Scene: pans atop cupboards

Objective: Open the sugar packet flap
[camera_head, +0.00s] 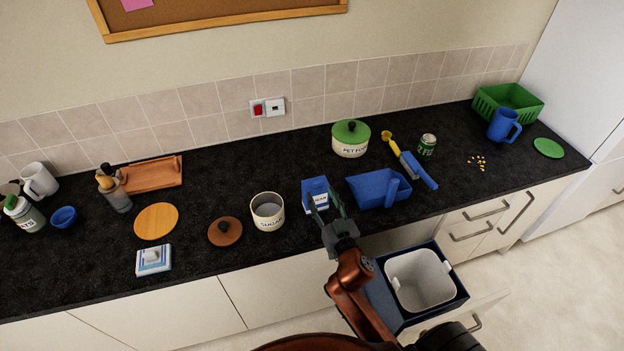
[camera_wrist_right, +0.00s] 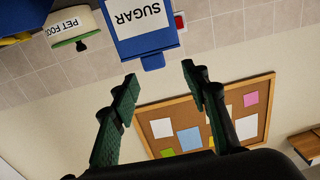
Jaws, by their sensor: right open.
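The blue sugar packet (camera_head: 316,186) with a white label stands on the dark counter. In the right wrist view the sugar packet (camera_wrist_right: 147,40) appears upside down, with "SUGAR" on its label. A small blue tab, seemingly the flap (camera_wrist_right: 153,62), sticks out from its top edge. My right gripper (camera_head: 325,199) is open in front of the packet. In the right wrist view my right gripper (camera_wrist_right: 160,72) has its fingertips apart, either side of the tab's line. I see no contact. My left gripper is not in view.
An open sugar canister (camera_head: 268,212) stands left of the packet, its brown lid (camera_head: 225,231) beside it. A blue scoop-like container (camera_head: 372,190) sits close on the right. A green-lidded pet food pot (camera_head: 350,140) is behind. Below is an open drawer with a white bin (camera_head: 420,282).

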